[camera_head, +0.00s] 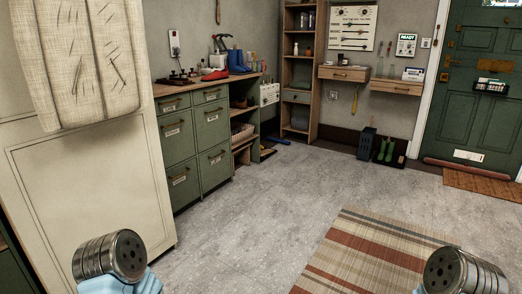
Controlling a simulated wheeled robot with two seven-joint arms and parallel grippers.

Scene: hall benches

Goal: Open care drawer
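A green cabinet (190,149) with a wooden top stands at the left of centre. Its front has several green drawers and doors with brass handles and small pale labels. All of these fronts look shut. The labels are too small to read, so I cannot tell which one is the care drawer. A wooden wall drawer (343,74) and another wooden wall unit (396,88) hang at the back right, and both look shut. Only rounded metal parts of my two arms show at the bottom corners. Neither gripper's fingers are in view.
A tall cream cabinet (85,185) with a hanging cloth (78,62) stands close on the left, partly beside the green cabinet. Grey floor (250,215) lies clear ahead. A striped rug (365,255) lies at the lower right. A green door (480,105) is at the far right.

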